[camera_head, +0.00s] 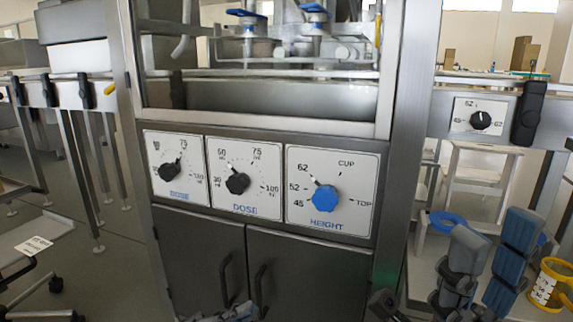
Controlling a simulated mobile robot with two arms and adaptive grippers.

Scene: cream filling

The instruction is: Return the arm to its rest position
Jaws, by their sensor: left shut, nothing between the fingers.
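My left gripper (232,312) shows only as a small grey and black part at the bottom edge, in front of the cabinet doors. Its fingers are together and nothing shows between them. Most of it and its arm are cut off by the frame. My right gripper (497,226) is at the lower right, with two blue-grey fingers pointing up and spread apart. No object shows between them.
A steel filling machine (400,110) stands in front, with two black DOSE knobs (237,183) and a blue HEIGHT knob (324,199). Handled doors (200,260) are below. A yellow object (545,287) and blue ring (447,221) are at right. A wheeled cart (35,255) is at left.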

